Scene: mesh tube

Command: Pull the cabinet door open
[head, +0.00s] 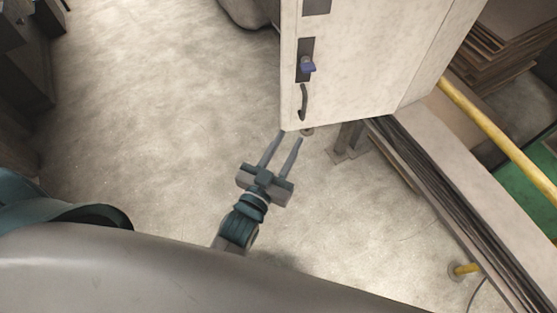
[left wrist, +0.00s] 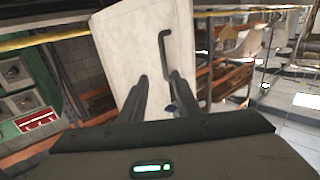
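The white cabinet (head: 360,60) stands at the top right of the head view. Its narrow front face carries a dark curved handle (head: 303,102) and, above that, a dark lock plate with a blue knob (head: 307,65). I cannot tell whether the door stands shut or ajar. My left gripper (head: 289,136) is open and empty, its fingers pointing at the lower front of the cabinet, apart from the handle. In the left wrist view the handle (left wrist: 164,50) shows beyond the fingertips on the pale door (left wrist: 130,45). My right gripper is not in view.
A yellow rail (head: 500,138) and stacked long boards (head: 455,190) lie right of the cabinet. A small metal stand (head: 347,142) is below it. Dark furniture (head: 25,80) is at the far left. The floor (head: 170,90) left of the cabinet is clear.

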